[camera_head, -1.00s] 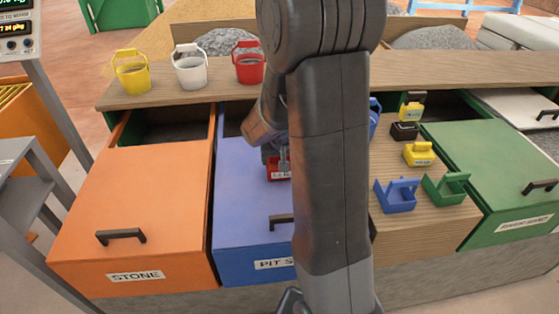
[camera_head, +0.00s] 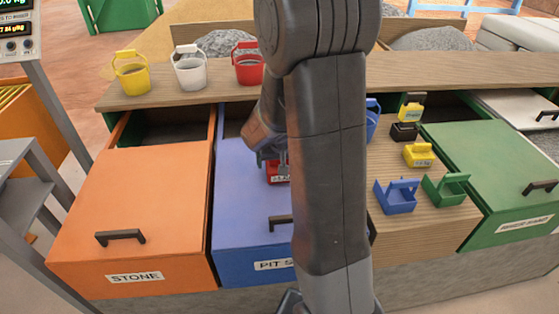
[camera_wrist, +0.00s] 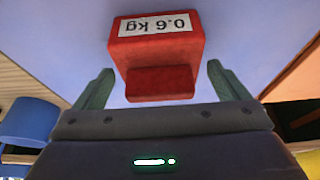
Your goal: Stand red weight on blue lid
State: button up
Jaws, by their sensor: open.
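The red weight (camera_head: 277,172) stands on the blue lid (camera_head: 245,200), close to my arm, which hides part of both in the head view. In the wrist view the red weight (camera_wrist: 155,60) shows its white label, reading 0.6 kg, and its handle towards my gripper. My gripper (camera_wrist: 158,85) is open, with one green finger on either side of the weight and a visible gap at each side. The blue lid (camera_wrist: 60,40) fills the surface around the weight.
An orange lid (camera_head: 135,205) marked STONE lies to the left and a green lid (camera_head: 490,165) to the right. Yellow (camera_head: 418,155) and black (camera_head: 405,131) weights and blue (camera_head: 396,196) and green (camera_head: 445,188) scoop-like items stand on the wood. Yellow, white and red buckets line the back shelf.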

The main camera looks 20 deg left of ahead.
jog(key=v, duration=1.2)
jog(key=shift+p, duration=0.35)
